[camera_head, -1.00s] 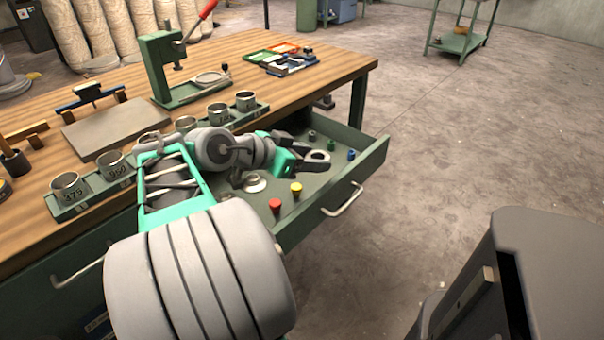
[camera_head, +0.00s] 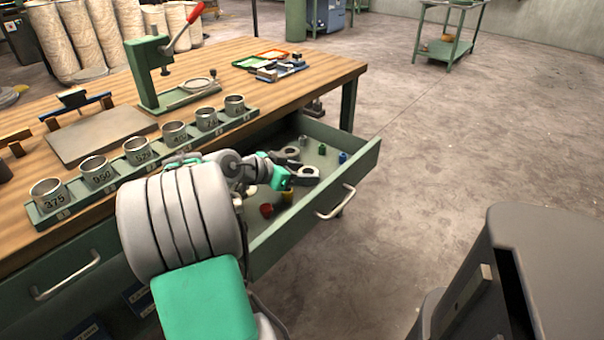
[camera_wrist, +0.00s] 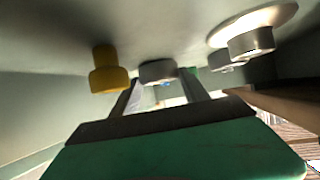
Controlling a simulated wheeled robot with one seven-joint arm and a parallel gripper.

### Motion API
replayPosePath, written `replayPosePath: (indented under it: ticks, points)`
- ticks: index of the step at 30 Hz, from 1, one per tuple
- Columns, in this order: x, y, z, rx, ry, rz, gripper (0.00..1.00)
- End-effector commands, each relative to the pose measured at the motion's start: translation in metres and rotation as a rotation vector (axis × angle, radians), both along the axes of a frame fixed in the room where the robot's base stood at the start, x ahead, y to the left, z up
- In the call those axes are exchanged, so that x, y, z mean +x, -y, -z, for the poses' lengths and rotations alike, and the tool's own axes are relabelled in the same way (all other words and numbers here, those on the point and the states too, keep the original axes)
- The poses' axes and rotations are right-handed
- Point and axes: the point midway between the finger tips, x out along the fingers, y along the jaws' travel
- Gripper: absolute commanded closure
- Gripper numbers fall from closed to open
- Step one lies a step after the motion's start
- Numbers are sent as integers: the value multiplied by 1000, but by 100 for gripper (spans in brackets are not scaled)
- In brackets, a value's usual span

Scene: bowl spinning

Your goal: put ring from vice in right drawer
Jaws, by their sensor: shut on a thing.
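The drawer (camera_head: 262,236) under the right end of the workbench is pulled open. My gripper (camera_head: 298,163) reaches into it above the floor, between the bench edge and the drawer front. Its two dark fingers with pale rounded ends show side by side. In the wrist view the fingers (camera_wrist: 160,98) point at the drawer floor. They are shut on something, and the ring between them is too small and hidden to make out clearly. A blue vice-like clamp (camera_head: 75,98) stands on the bench at the left.
A red peg (camera_head: 266,210), a yellow peg (camera_wrist: 108,72), a green peg (camera_head: 322,149) and a blue peg (camera_head: 343,157) stand in the drawer. A silver knobbed disc (camera_wrist: 250,38) is close by. A tray of numbered cups (camera_head: 48,192) lines the bench edge.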

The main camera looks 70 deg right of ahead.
Motion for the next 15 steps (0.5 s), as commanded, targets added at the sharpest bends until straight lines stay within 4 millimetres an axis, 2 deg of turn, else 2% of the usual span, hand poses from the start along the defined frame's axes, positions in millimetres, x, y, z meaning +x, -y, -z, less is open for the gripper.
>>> replayPosePath:
  ticks: [2,3,10,15]
  points:
    - [0,0,4,-1,0,0,100]
    - [0,0,3,0,0,0,45]
    - [0,0,3,1,-1,0,26]
    - [0,0,3,1,-1,0,25]
